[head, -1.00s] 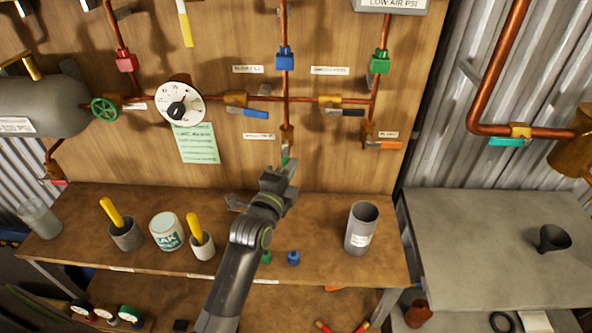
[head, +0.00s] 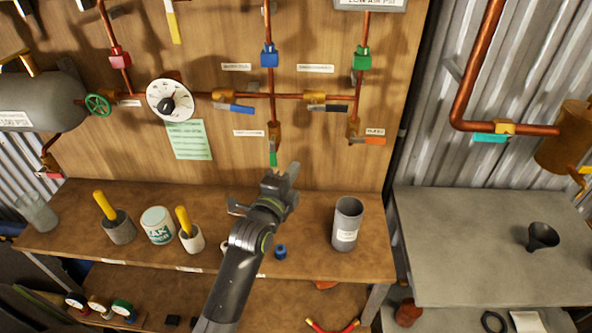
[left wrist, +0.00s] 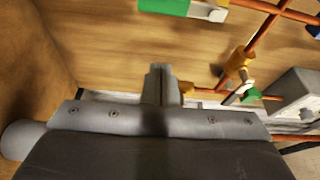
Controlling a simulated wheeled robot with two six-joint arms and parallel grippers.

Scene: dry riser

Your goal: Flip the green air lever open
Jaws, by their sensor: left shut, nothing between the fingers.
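The green air lever (head: 273,157) hangs straight down below a brass valve (head: 274,132) at the foot of the middle copper pipe in the head view. My left gripper (head: 281,178) is shut and empty. It appears just below and slightly right of the lever tip in the picture, with a small gap between them; the depth between them is hard to judge. In the left wrist view the shut fingers (left wrist: 159,84) point away with nothing between them. A green and white piece (left wrist: 180,7) shows at the top edge there; I cannot tell whether it is the lever. My right gripper is not in view.
Blue (head: 235,108), black (head: 336,109) and orange (head: 374,141) levers sit on nearby valves. A grey cup (head: 347,224), a blue fitting (head: 280,252) and yellow-handled tools in pots stand on the wooden shelf (head: 310,262) below. A grey table (head: 460,265) is at right.

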